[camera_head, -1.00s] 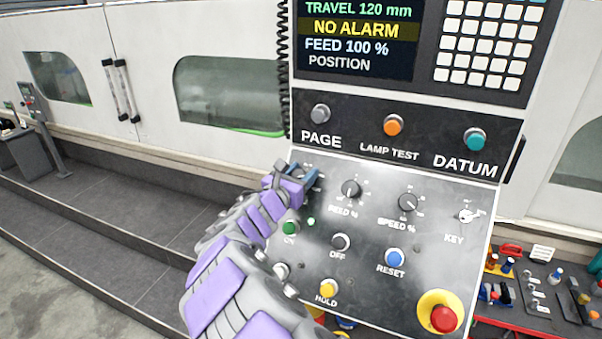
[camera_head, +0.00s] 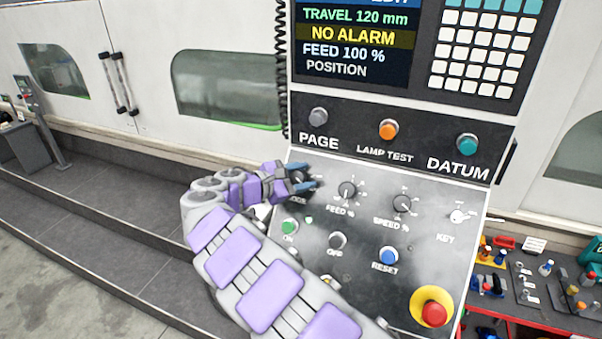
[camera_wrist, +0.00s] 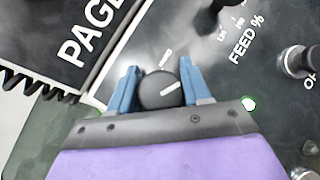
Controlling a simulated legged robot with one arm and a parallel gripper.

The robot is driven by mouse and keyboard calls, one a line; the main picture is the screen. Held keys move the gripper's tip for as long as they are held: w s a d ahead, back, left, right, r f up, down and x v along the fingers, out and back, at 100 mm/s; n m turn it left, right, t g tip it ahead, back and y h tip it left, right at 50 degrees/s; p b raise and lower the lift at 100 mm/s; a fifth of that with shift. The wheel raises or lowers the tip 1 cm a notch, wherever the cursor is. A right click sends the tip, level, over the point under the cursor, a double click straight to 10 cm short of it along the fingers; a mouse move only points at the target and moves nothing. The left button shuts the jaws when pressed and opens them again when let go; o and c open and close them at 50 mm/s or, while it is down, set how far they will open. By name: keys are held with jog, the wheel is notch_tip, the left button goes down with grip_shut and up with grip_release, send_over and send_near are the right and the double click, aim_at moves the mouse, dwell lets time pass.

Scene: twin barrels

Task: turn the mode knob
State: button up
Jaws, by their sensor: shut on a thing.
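The mode knob (camera_wrist: 160,91) is a round dark knob with a white pointer line, at the upper left of the lower control panel. In the wrist view it sits between the two blue fingers of my gripper (camera_wrist: 158,74), one finger on each side. The white pointer slants up to the right. In the head view my gripper (camera_head: 304,180) reaches the knob from the left, fingers shut on it. There the fingers hide part of the knob and its markings.
The feed knob (camera_head: 347,190) and speed knob (camera_head: 402,204) are to the right. The red emergency stop (camera_head: 433,312) is lower right. My arm covers the panel's lower left.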

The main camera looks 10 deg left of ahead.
jog(key=shift+m+g, duration=0.6)
jog(key=shift+m, duration=0.2)
jog(key=o, duration=0.9)
jog(key=shift+s, duration=0.1)
jog(key=shift+o, duration=0.2)
jog(key=v, duration=1.7)
jog(key=shift+a+f+p, duration=0.15)
jog(key=shift+a+p, duration=0.15)
jog(key=shift+a, duration=0.05)
